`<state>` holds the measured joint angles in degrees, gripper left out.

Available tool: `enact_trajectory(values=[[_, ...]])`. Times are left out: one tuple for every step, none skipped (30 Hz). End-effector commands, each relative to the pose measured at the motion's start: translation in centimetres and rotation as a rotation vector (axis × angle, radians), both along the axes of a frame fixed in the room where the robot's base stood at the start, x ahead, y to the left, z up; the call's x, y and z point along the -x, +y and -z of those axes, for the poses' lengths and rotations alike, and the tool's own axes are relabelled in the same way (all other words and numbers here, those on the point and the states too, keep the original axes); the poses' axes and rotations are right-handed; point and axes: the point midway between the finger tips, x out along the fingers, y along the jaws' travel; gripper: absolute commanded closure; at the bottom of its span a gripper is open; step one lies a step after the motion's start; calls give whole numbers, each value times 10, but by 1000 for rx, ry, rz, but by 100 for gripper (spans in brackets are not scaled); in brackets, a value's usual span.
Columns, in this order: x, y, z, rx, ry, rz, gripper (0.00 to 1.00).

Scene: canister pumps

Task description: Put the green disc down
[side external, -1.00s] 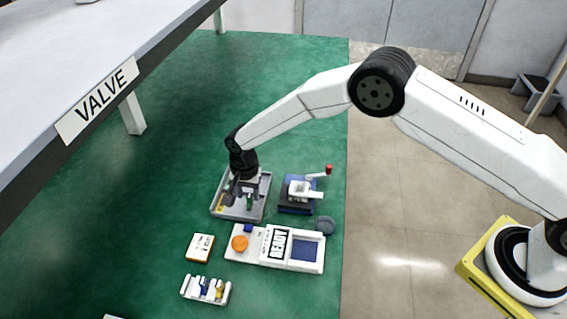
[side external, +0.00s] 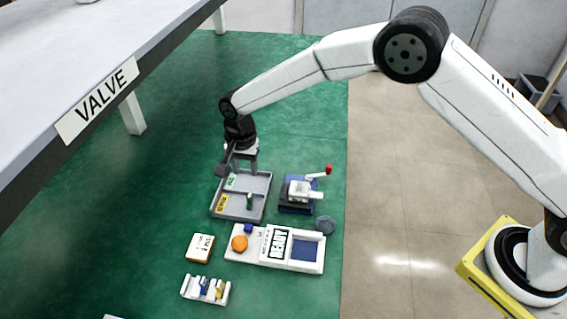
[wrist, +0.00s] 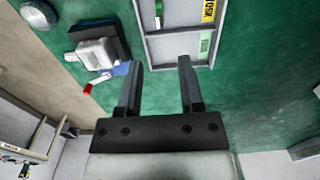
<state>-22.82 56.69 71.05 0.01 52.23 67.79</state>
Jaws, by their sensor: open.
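The green disc (side external: 250,201) is in the grey divided tray (side external: 237,218), in its right part. It shows as a small, narrow upright green piece, so its round face cannot be made out. It also shows at the top of the wrist view (wrist: 158,12), partly cut off. My gripper (side external: 244,170) is above the tray's back part, open and empty, apart from the disc. In the wrist view its two fingers (wrist: 160,64) are spread with nothing between them.
The tray has a green label (side external: 231,181) and a yellow label (side external: 222,203). A blue-based device with a red-tipped handle (side external: 299,190) stands right of it. A white READY panel (side external: 233,250), a small rack (side external: 189,291) and a white-topped box (side external: 200,247) lie in front.

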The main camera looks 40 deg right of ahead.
Motion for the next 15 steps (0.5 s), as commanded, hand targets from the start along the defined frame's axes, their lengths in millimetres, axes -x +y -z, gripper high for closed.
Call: enact_trajectory(values=[[0,0,-8,-1,-1,0,52],[0,0,-11,0,0,0,52],[0,0,-16,-1,-1,0,52],[0,0,-19,-1,-1,0,52],[0,0,-21,-1,-1,0,52],[0,0,-24,0,0,0,52],[0,0,-26,0,1,0,52],[0,0,-27,0,1,0,52],[0,0,-29,0,1,0,52],[0,0,-29,0,1,0,52],[0,0,-30,0,1,0,52],[0,0,-31,0,1,0,52],[0,0,-31,0,1,0,52],[0,0,-31,0,1,0,52],[0,0,-31,0,1,0,52]])
